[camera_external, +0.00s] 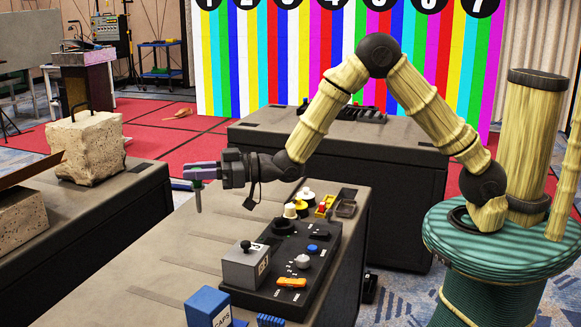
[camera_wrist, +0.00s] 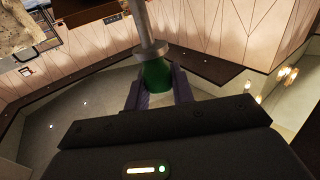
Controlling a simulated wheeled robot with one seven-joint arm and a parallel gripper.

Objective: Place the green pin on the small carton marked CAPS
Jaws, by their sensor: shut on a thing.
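My gripper (camera_external: 196,173) is shut on the green pin (camera_external: 198,197) and points left in the external view. The pin hangs down from the fingertips, in the air above the left part of the long grey table. In the wrist view the pin's green end (camera_wrist: 156,76) sits between the fingers, with a grey flange and shaft beyond it. The small blue carton marked CAPS (camera_external: 208,308) stands at the bottom edge of the external view, cut off at the bottom, below the pin in the picture and clear of it. The wrist view does not show the carton.
A black control panel (camera_external: 318,268) with knobs and a grey box (camera_external: 245,266) stands right of the carton. A blue ribbed thing (camera_external: 270,320) lies beside the carton. Small yellow and white pieces (camera_external: 296,208) and trays lie farther back. A stone block (camera_external: 87,148) stands on the left table.

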